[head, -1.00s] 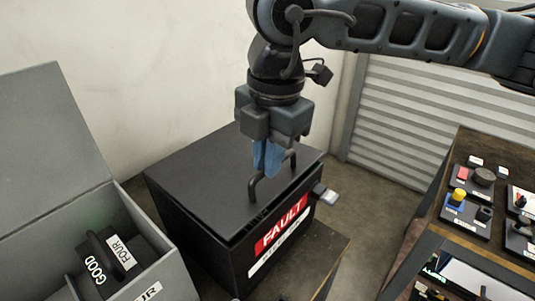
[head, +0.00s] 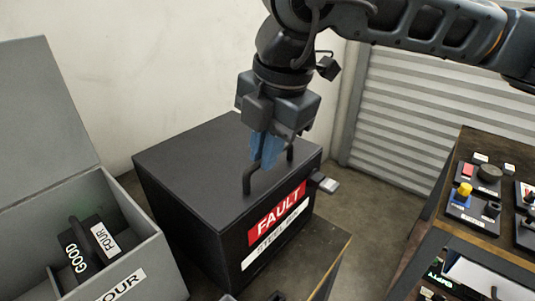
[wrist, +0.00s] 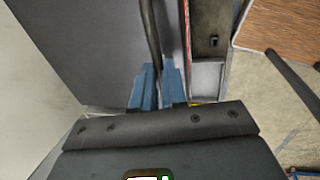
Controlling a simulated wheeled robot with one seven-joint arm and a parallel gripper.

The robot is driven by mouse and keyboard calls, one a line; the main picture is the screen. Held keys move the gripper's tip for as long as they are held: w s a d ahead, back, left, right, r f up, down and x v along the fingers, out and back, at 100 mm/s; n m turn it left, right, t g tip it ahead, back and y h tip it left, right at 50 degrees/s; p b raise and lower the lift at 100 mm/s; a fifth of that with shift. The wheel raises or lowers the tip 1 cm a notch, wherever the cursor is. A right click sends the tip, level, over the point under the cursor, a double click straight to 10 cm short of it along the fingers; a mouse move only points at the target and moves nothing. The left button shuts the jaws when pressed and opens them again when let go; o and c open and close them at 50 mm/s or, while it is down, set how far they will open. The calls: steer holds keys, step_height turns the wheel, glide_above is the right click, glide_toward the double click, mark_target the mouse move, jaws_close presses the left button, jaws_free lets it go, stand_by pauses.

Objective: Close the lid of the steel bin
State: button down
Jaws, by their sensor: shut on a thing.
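The steel bin is a black box with a red "FAULT" label (head: 277,216) and a white strip below it on its front. Its flat black lid (head: 190,160) lies level on top, with no clear gap at the front edge in the head view. A black bar handle (head: 247,181) stands up near the lid's front edge. My gripper (head: 266,158) points down with its blue fingers shut on the handle. In the wrist view the handle (wrist: 149,35) runs between the blue fingers (wrist: 158,78). A small grey latch (head: 325,183) sticks out at the bin's right side.
A grey box (head: 140,240) with its lid (head: 45,110) raised stands at left, holding a black block (head: 84,243) marked "GOOD" and "FOUR". A wooden bench (head: 480,150) with buttons stands at right.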

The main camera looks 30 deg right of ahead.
steer(key=shift+f, duration=0.25)
steer(key=c, duration=1.4)
jaws_free()
steer(key=shift+o, duration=1.2)
steer(key=shift+r, duration=0.1)
steer(key=v, duration=0.7)
steer(key=shift+r, duration=0.4)
